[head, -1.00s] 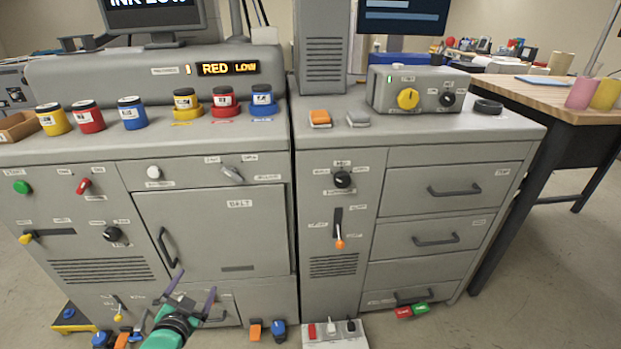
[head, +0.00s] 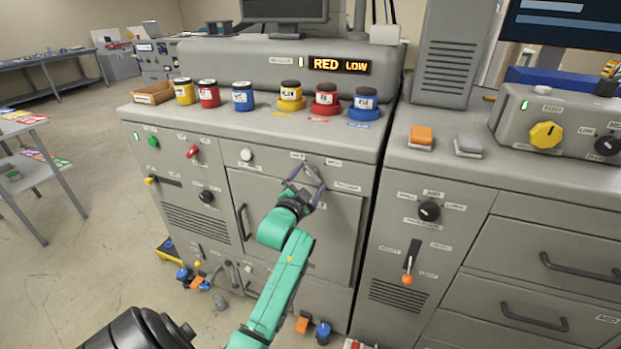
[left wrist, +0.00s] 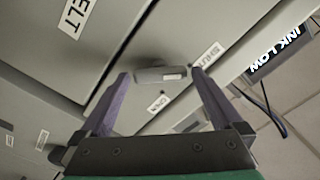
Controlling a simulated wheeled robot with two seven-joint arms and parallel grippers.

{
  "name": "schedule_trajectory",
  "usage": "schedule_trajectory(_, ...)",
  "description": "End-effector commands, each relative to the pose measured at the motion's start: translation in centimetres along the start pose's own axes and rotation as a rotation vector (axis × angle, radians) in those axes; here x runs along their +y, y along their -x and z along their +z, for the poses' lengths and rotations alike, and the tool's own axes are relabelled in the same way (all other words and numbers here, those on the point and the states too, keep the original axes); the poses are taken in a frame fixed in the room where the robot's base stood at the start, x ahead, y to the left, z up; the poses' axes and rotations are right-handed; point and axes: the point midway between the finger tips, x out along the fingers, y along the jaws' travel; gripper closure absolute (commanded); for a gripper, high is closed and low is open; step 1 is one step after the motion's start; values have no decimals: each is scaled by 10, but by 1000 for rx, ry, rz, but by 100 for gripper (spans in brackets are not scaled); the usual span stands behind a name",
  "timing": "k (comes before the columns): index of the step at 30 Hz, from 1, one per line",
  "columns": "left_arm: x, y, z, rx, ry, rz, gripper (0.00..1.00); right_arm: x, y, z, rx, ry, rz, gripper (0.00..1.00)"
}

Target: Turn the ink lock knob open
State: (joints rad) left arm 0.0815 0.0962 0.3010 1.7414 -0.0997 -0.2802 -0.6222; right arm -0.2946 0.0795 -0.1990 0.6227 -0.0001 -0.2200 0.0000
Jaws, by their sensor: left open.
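The ink lock knob, a small grey bar-shaped handle (left wrist: 160,75), shows in the left wrist view between the labels OPEN (left wrist: 158,103) and SHUT (left wrist: 207,55). It sits on the upper right front of the left grey cabinet (head: 215,135). My left gripper (head: 306,178) is open in front of it, with its two purple fingers on either side of the knob. In the wrist view there is a gap between each finger and the knob. In the head view the gripper largely hides the knob. My right gripper is not in view.
Ink jars stand on the cabinet top, including a red jar (head: 326,98) in a red holder. A display (head: 340,65) reads RED LOW. Below the knob is a door with a black handle (head: 243,222). A second cabinet (head: 450,270) stands at right.

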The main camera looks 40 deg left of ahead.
Motion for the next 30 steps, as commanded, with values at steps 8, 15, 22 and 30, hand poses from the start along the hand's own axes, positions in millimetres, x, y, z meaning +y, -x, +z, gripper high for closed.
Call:
schedule_trajectory(8, 0, -6, 0, 0, -1, 0, 0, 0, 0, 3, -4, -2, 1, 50)
schedule_trajectory(15, 1, -6, 0, 0, 0, 1, 68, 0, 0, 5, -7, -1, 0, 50)
schedule_trajectory(22, 1, -5, 0, 0, -17, 2, 68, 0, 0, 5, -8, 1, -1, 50)
schedule_trajectory(30, 1, -5, 2, -2, -130, 3, 68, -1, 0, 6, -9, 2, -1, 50)
